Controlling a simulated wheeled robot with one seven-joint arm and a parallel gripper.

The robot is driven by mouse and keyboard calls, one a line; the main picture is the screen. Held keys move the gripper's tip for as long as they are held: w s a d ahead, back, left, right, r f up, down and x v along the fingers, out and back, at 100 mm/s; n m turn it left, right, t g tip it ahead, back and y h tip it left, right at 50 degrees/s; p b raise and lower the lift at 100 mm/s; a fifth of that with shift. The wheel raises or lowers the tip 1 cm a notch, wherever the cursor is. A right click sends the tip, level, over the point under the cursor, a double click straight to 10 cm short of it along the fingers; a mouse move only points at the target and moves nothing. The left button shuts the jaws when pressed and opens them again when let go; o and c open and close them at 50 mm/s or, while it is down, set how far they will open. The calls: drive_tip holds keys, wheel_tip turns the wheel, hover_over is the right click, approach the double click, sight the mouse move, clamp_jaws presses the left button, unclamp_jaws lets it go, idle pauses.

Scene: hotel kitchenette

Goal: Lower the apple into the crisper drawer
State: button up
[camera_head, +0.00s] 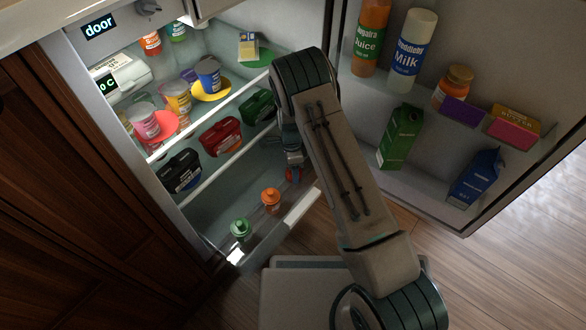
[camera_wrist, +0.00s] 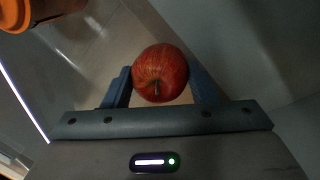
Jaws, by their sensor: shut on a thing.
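The red apple (camera_wrist: 160,74) is between the two blue-grey fingers of my gripper (camera_wrist: 160,88) in the wrist view, its stem facing the camera. In the head view my gripper (camera_head: 291,168) is partly hidden behind my arm, and only a small patch of the apple (camera_head: 291,175) shows. My gripper holds the apple over the right part of the clear crisper drawer (camera_head: 292,217) at the bottom of the fridge. The wrist view does not show clearly how far the apple is above the drawer floor.
An orange-capped bottle (camera_head: 270,200) and a green-capped bottle (camera_head: 241,230) stand in the drawer, left of my gripper. Shelves above hold a red container (camera_head: 221,137), a black one (camera_head: 180,171) and several cups. The open fridge door on the right holds a green carton (camera_head: 400,136) and bottles.

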drive_tip(key=o, duration=1.1)
drive_tip(key=w+r+p, duration=0.1)
drive_tip(key=r+p, duration=0.1)
drive_tip(key=r, duration=0.2)
drive_tip(key=r+p, duration=0.2)
drive_tip(key=r, duration=0.3)
drive_tip(key=w+r+p, duration=0.1)
drive_tip(key=r+p, duration=0.1)
drive_tip(key=r, duration=0.2)
drive_tip(key=shift+w+a+r, duration=0.3)
